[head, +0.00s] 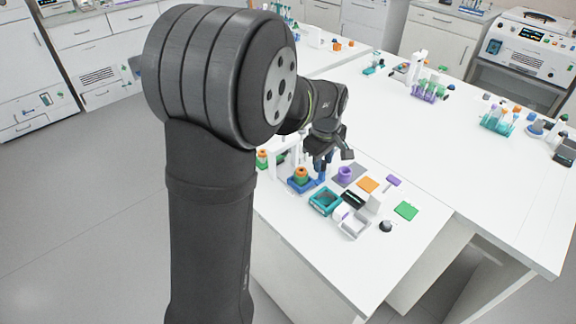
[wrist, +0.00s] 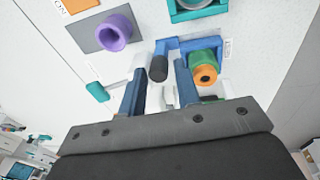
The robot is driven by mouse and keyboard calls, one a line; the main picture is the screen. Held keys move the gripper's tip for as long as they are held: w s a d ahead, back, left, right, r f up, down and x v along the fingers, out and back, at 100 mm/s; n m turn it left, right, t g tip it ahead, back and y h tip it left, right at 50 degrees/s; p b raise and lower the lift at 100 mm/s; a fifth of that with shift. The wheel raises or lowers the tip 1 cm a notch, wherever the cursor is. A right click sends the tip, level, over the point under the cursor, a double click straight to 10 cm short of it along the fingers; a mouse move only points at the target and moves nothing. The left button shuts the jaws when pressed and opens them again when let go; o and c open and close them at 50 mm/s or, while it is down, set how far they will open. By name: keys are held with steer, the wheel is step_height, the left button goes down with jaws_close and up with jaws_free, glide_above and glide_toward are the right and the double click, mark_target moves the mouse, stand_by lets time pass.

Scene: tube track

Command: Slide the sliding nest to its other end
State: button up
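The sliding nest looks to be the blue holder (head: 297,186) on the table; it also shows in the wrist view (wrist: 196,44). A green and orange piece (head: 301,175) sits in it. A dark upright knob (wrist: 158,68) stands beside that piece, at the left end of the blue part. My gripper (head: 321,172) is over the table close to the nest. In the wrist view its two blue fingers (wrist: 160,78) are apart, with the knob showing between and beyond their tips. I cannot tell whether either finger touches it. The track under the nest is mostly hidden.
A purple ring (wrist: 115,32) stands on a grey plate (wrist: 88,38) to the left in the wrist view. A teal tray (head: 325,201), a white box (head: 352,222) and a green pad (head: 406,210) lie nearer the front. A second green and orange piece (head: 262,158) is at the left.

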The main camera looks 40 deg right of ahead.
steer(key=shift+r, duration=2.55)
steer(key=shift+f, duration=0.15)
step_height(320, 180, down, 4)
steer(key=shift+f, duration=0.25)
steer(key=shift+w+f, duration=0.15)
steer(key=shift+w, duration=1.25)
